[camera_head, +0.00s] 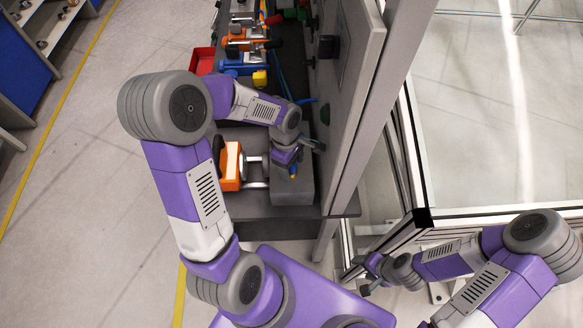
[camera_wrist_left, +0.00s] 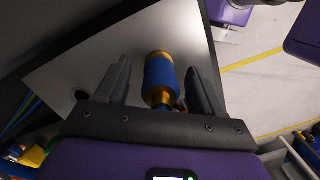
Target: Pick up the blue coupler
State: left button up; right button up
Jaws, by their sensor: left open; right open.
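The blue coupler (camera_wrist_left: 159,76) has a blue middle and brass-coloured ends. In the left wrist view it stands out from a light grey surface (camera_wrist_left: 95,58), between the two fingers of my left gripper (camera_wrist_left: 159,68), with a visible gap on each side. The fingers are open and do not appear to touch it. In the head view my left gripper (camera_head: 301,158) is over a grey block (camera_head: 292,191) at the bench end; a small yellow and blue bit of the coupler (camera_head: 293,171) shows beside it. My right gripper (camera_head: 368,276) is low at the right, away from the bench; its fingers are small.
An orange and white device (camera_head: 231,166) sits left of the grey block. Behind are a red bin (camera_head: 202,61), a yellow piece (camera_head: 260,79) and several orange and blue tools. A tall grey panel (camera_head: 350,80) closes the bench's right side. Open floor lies left.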

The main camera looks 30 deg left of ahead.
pick_arm(q)
jog(key=shift+c, duration=0.3)
jog(key=c, duration=1.2)
jog(key=shift+r, duration=0.4)
jog(key=r, duration=0.3)
jog(key=shift+w+a+p, duration=0.15)
jog(key=shift+a+p, duration=0.15)
jog(key=shift+p, duration=0.1)
jog(key=w+a+r+p, duration=0.1)
jog(key=w+a, duration=0.2)
jog(key=a, duration=0.5)
jog(key=w+a+r+p, duration=0.1)
jog(key=w+a+p, duration=0.1)
jog(key=w+a, duration=0.2)
jog(key=shift+a+r, duration=0.15)
jog(key=shift+a, duration=1.75)
